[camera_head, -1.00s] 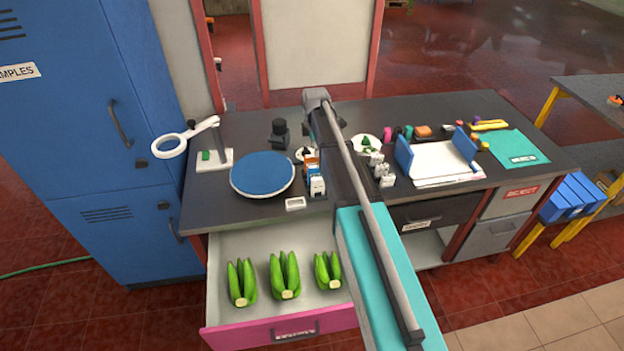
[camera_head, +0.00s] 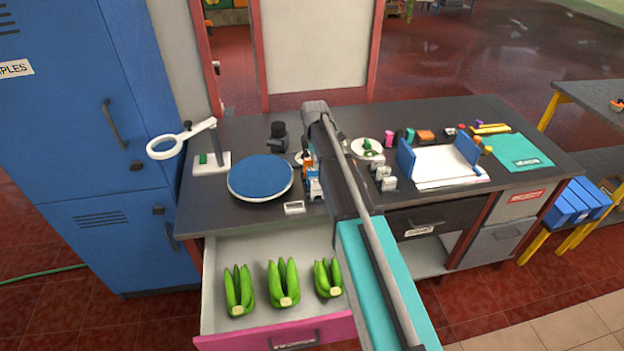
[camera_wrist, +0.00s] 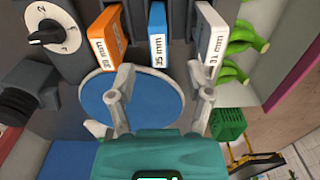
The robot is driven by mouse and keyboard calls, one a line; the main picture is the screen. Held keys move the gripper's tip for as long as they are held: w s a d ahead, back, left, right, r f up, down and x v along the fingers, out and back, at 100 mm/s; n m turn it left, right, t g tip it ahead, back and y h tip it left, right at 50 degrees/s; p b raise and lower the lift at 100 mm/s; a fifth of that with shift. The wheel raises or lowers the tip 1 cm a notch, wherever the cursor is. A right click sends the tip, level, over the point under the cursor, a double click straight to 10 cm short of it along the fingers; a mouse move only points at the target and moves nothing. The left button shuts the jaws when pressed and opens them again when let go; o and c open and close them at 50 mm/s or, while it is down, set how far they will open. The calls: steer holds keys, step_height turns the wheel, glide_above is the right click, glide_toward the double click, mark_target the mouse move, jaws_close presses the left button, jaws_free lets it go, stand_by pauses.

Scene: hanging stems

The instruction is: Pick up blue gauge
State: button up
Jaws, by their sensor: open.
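The blue gauge (camera_wrist: 158,30) shows at the top middle of the wrist view, with a white label marked 35 mm. An orange gauge (camera_wrist: 107,38) stands to its left and a white gauge (camera_wrist: 210,38) to its right. My gripper (camera_wrist: 162,78) is open and empty, its two grey fingers spread to either side of the blue gauge's line. The fingertips appear short of the gauge, and I see no contact. In the head view the gauges are a small cluster beside my arm, which hides part of that area and the gripper.
A round blue disc (camera_head: 260,177) lies left of the gauges. A white magnifier stand (camera_head: 212,162) is farther left. The drawer (camera_head: 215,290) below is open with green bananas (camera_head: 284,283) inside. A blue-sided rack (camera_head: 440,163) stands right of my arm. A dial box (camera_wrist: 45,40) is left in the wrist view.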

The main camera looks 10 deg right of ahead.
steer(key=shift+w+f+b, duration=0.1)
steer(key=shift+f+b, duration=2.55)
jaws_close()
